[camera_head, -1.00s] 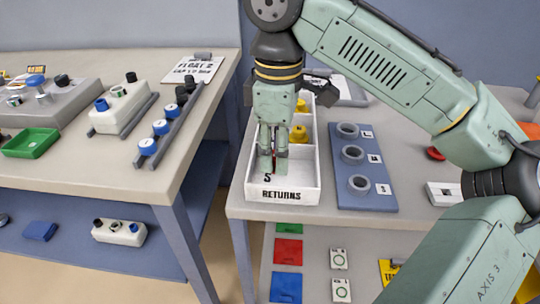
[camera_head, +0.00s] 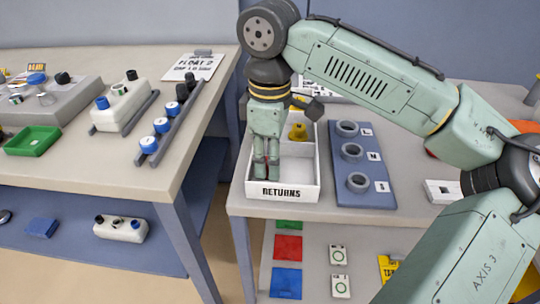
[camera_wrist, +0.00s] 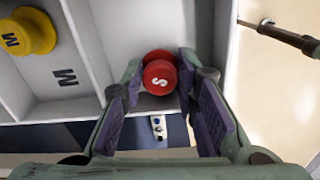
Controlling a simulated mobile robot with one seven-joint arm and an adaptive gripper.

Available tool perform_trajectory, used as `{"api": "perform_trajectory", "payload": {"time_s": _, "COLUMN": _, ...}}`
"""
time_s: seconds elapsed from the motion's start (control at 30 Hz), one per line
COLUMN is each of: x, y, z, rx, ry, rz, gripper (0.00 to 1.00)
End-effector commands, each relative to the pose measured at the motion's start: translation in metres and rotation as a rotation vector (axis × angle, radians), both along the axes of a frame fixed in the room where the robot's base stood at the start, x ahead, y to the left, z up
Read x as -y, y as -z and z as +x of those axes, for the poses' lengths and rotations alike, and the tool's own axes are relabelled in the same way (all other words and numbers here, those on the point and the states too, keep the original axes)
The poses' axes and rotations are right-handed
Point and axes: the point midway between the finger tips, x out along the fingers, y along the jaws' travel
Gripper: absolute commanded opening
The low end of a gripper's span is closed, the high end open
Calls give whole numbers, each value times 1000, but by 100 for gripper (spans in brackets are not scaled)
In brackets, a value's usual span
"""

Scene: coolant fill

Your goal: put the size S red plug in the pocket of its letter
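The red size S plug (camera_wrist: 160,76) is between my fingertips in the wrist view, its white S facing the camera. My gripper (camera_head: 266,172) is shut on it, with a finger against each side. The gripper is low inside the white RETURNS tray (camera_head: 284,192), in its front compartment near the left wall. The compartment's floor letter is hidden behind the gripper and plug. I cannot tell whether the plug touches the floor.
A blue board (camera_head: 364,190) with grey rings marked L, M and S stands just right of the tray. Low tray walls and dividers surround the gripper. A second table (camera_head: 110,172) stands at the left across a gap. The tray's front right is free.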

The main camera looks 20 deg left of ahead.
Motion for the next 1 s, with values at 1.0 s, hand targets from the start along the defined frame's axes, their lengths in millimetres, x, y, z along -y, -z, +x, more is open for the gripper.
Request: {"api": "perform_trajectory", "payload": {"time_s": 1.0, "x": 0, "y": -85, "z": 0, "rx": 3, "ry": 2, "rz": -1, "gripper": 45}}
